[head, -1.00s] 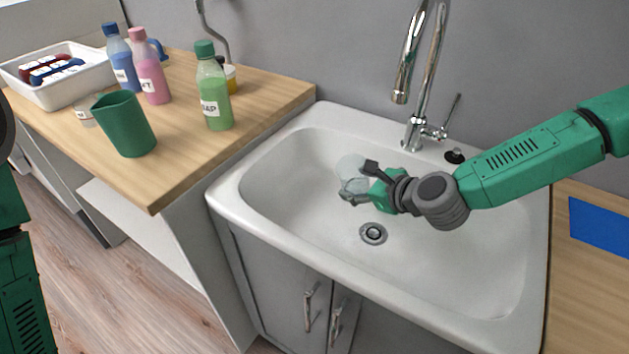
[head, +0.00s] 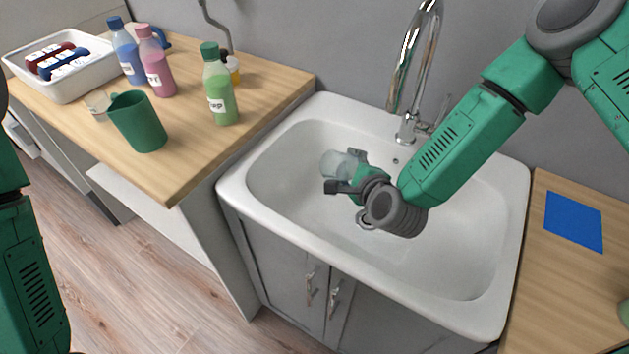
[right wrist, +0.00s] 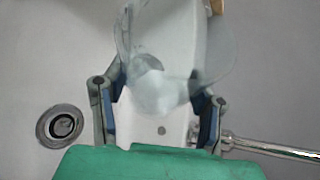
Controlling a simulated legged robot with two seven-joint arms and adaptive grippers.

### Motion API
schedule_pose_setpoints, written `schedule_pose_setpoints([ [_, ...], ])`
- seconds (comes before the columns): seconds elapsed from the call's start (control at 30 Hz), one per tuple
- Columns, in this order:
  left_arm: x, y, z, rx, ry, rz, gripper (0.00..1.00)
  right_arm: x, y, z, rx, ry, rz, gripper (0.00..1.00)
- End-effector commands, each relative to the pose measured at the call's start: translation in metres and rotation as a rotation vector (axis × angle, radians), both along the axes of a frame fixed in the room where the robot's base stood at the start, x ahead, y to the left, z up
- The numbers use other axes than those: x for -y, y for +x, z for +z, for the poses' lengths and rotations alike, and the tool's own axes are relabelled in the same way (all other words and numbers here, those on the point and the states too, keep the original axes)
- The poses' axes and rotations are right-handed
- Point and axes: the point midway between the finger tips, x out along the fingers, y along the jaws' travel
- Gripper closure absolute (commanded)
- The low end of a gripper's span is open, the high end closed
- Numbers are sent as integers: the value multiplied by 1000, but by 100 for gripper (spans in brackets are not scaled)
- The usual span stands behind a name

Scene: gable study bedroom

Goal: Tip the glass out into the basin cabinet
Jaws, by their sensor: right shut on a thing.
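The clear glass (head: 335,165) is in my right gripper (head: 346,172), over the white bowl of the basin cabinet (head: 285,262). In the head view the glass looks tilted well over, pointing left. In the right wrist view the glass (right wrist: 190,45) sits between the two fingers of my right gripper (right wrist: 160,105), with a pale whitish patch (right wrist: 157,92) showing in or through it. I cannot tell whether anything is left inside. My left arm shows at the left edge, but its gripper is out of view.
A chrome tap (head: 405,125) stands at the basin's back, right of the glass. The left counter holds a green cup (head: 138,122), a green bottle (head: 218,90), pink (head: 157,65) and blue bottles (head: 127,55) and a white tray (head: 65,90). A blue mat (head: 574,221) lies right.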

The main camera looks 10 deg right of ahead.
Motion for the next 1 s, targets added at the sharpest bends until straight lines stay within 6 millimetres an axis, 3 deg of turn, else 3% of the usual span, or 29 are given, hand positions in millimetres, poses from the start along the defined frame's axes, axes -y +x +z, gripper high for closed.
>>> schedule_pose_setpoints([
  [0.4,0,0,13,0,0,0,100,-1,0,15,79,-203,2,84],
  [1.0,0,0,18,0,0,0,100,-7,-3,23,124,-321,2,84],
])
